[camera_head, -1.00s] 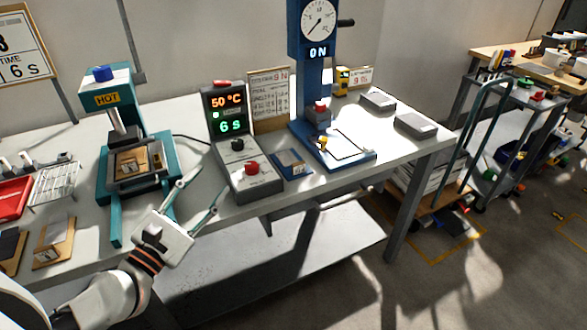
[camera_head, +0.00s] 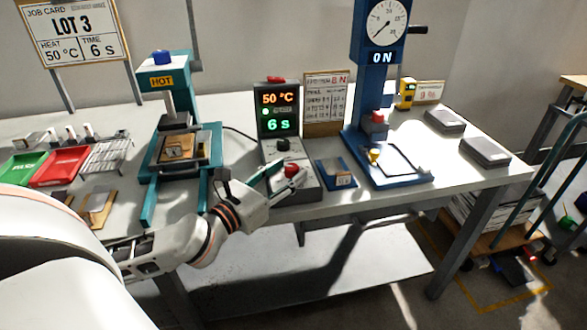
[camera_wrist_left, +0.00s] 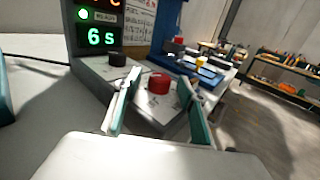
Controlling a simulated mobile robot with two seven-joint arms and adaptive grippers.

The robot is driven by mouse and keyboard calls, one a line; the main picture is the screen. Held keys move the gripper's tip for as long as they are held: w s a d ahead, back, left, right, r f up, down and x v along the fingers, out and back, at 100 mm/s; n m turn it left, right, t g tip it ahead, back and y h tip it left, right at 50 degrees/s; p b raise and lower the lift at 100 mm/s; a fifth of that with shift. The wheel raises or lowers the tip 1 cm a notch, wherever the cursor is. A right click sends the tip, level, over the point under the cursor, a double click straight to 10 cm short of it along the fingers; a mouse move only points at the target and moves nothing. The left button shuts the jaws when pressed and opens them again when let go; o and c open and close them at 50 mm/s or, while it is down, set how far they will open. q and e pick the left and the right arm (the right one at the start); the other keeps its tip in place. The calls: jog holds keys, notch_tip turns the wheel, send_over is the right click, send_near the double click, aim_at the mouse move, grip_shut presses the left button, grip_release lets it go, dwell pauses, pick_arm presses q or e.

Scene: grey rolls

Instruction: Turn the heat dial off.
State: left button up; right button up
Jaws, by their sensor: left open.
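The control box (camera_head: 290,180) stands on the bench, its display reading 50 °C in orange and 6 s in green. On its sloped face are a black knob (camera_head: 283,145) and a red knob (camera_head: 292,170); I cannot read which is the heat dial. My left gripper (camera_head: 289,172) is open at the red knob. In the left wrist view the fingers of my left gripper (camera_wrist_left: 159,80) lie on either side of the red knob (camera_wrist_left: 158,84), with no clear contact. The black knob (camera_wrist_left: 117,59) is beyond the left finger. My right gripper is out of view.
A teal press (camera_head: 180,145) marked HOT stands left of the box. A blue tray (camera_head: 335,173) and a blue gauge press (camera_head: 373,80) reading ON stand right. Red and green trays (camera_head: 60,167) lie at the far left. A job card (camera_head: 75,35) shows 50 °C, 6 s.

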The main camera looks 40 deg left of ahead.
pick_arm(q)
jog(key=shift+w+d, duration=0.1)
jog(key=shift+w, duration=1.05)
